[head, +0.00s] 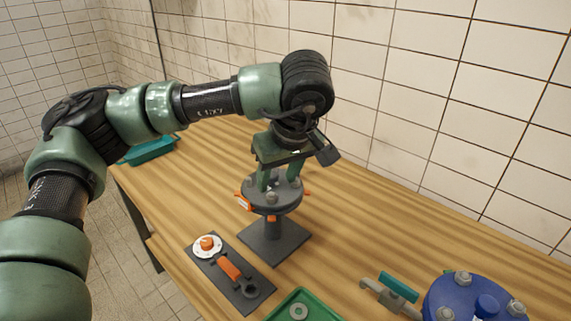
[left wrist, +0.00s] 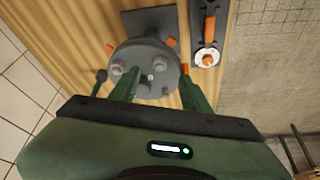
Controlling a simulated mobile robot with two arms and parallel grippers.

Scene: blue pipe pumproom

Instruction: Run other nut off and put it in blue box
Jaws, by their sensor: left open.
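A dark grey round flange (head: 285,203) stands on a pedestal on the wooden bench, with orange tabs at its rim. Grey nuts sit on its top; one (head: 271,198) faces the front, and another (left wrist: 117,68) shows in the left wrist view. My left gripper (head: 277,179) points down over the flange, its fingers open and close to the top face. In the left wrist view the open fingers (left wrist: 158,80) straddle part of the flange top; I cannot tell whether they touch a nut. A blue-green box (head: 150,151) stands at the bench's far left end. My right gripper is not in view.
A dark plate (head: 245,290) with an orange-handled tool and a white-and-orange knob lies in front of the pedestal. A green tray (head: 322,305) holds a washer-like ring. A blue flanged body (head: 470,300) with nuts stands right. A tiled wall rises behind the bench.

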